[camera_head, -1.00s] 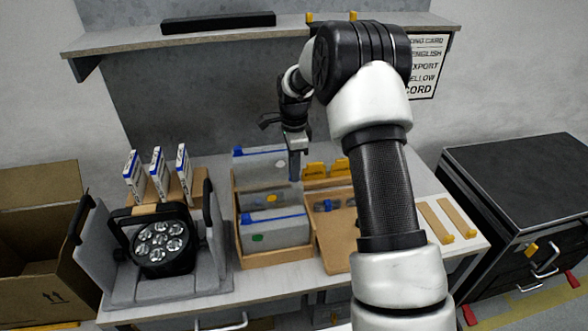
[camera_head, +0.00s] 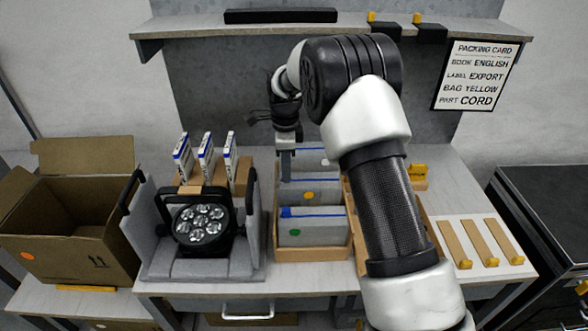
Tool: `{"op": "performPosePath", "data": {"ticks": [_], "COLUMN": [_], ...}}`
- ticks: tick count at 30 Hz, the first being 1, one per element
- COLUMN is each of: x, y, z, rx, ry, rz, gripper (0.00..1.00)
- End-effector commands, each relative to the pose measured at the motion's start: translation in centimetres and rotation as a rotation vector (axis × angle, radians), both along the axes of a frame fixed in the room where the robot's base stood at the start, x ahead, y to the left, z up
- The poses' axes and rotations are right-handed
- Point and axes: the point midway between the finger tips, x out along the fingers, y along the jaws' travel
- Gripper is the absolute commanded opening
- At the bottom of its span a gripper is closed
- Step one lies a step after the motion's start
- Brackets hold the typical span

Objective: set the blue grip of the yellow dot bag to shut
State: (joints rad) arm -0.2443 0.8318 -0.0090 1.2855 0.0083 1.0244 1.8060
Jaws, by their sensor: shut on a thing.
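The yellow dot bag (camera_head: 326,194) is the middle of three grey bags standing in a wooden crate (camera_head: 312,254). Its dot shows in the middle of its front, and a blue line runs along its top edge. My gripper (camera_head: 286,172) points down at the left end of that top edge. It is shut on the bag's blue grip, which is mostly hidden by the fingers. The front bag (camera_head: 318,232) has a blue strip along its top with a thicker piece at the left. The back bag (camera_head: 315,158) is partly behind my gripper.
A black lamp (camera_head: 205,222) sits in grey foam left of the crate, with several booklets (camera_head: 206,150) behind it. An open carton (camera_head: 75,250) stands far left. A packing card (camera_head: 478,75) reads bag yellow.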

Motion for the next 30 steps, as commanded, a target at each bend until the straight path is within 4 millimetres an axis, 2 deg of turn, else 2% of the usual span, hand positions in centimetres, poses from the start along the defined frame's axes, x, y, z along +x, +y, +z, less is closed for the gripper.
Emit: {"op": "performPosePath", "data": {"ticks": [3, 4, 7, 8, 16, 20, 23, 30], "x": [0.0, 0.0, 0.0, 0.0, 0.0, 0.1, 0.1, 0.1], "y": [0.0, 0.0, -0.1, -0.1, -0.1, -0.1, 0.0, 0.0], "z": [0.1, 0.1, 0.1, 0.1, 0.1, 1.0, 2.6, 8.5], "rx": [0.0, 0.0, 0.0, 0.0, 0.0, 0.0, 0.001, 0.0], "ry": [-0.001, -0.001, -0.001, -0.001, -0.001, -0.002, -0.005, -0.007], "rz": [0.0, 0.0, 0.0, 0.0, 0.0, 0.0, 0.0, 0.001], "gripper": [0.0, 0.16, 0.33, 0.34, 0.34, 0.34, 0.34, 0.34]}}
